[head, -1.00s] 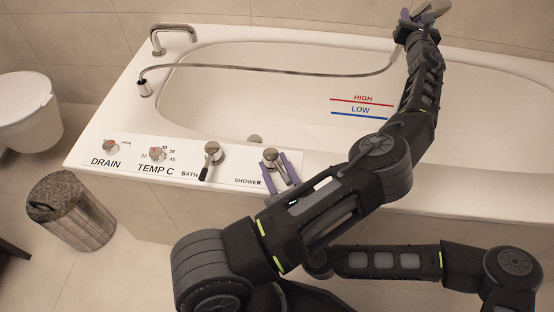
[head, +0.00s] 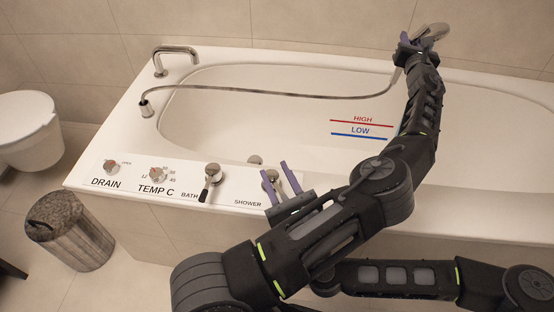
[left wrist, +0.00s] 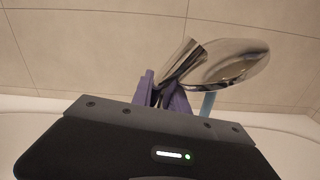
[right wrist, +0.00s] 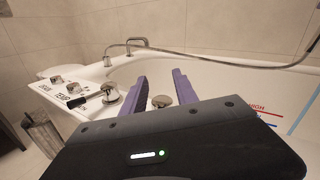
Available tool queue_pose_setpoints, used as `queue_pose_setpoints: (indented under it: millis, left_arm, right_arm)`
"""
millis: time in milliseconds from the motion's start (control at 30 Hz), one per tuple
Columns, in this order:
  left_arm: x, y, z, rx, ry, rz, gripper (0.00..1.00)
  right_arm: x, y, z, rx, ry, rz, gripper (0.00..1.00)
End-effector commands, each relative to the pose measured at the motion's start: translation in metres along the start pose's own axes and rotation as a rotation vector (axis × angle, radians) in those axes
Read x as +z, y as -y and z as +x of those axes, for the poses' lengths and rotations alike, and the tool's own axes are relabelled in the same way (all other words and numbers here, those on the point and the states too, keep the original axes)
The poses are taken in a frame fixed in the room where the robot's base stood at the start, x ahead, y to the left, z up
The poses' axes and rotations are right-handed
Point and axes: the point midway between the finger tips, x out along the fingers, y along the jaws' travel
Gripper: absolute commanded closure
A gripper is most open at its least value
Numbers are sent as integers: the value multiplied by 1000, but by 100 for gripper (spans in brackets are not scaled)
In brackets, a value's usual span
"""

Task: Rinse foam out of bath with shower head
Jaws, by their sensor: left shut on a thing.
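The white bath (head: 490,195) fills the middle of the head view; I cannot make out foam in its visible part. My left gripper (head: 408,42) is shut on the chrome shower head (head: 434,31) above the bath's far side. The shower head (left wrist: 228,62) is also in the left wrist view, with a pale blue strip (left wrist: 207,104) below it, possibly water. My right gripper (head: 272,166) is open and empty at the shower lever (head: 268,177), which its fingers partly hide. Its spread fingers show in the right wrist view (right wrist: 160,82). I cannot tell whether they touch the lever.
The hose (head: 280,94) runs across the bath from its socket near the spout (head: 176,52). The bath lever (head: 211,176), temperature knob (head: 157,174) and drain knob (head: 111,166) line the front left rim. A bin (head: 75,235) and white toilet (head: 30,130) stand at the left.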

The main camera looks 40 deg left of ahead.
Motion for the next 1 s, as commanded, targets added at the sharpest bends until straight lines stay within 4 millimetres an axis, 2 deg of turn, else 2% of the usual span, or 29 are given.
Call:
queue_pose_setpoints:
  millis: [100, 233, 600, 833, 1000]
  left_arm:
    - [1, 0, 0, 0, 1, 0, 100]
    - [1, 0, 0, 0, 1, 0, 100]
    - [1, 0, 0, 0, 1, 0, 100]
    - [1, 0, 0, 0, 1, 0, 100]
    - [1, 0, 0, 0, 1, 0, 100]
  right_arm:
    - [22, 4, 0, 1, 3, -1, 65]
    - [38, 7, 1, 1, 1, -1, 65]
    - [45, 8, 0, 2, 0, 0, 66]
    - [48, 6, 2, 35, 41, -72, 84]
    - [50, -7, 3, 154, 146, -313, 98]
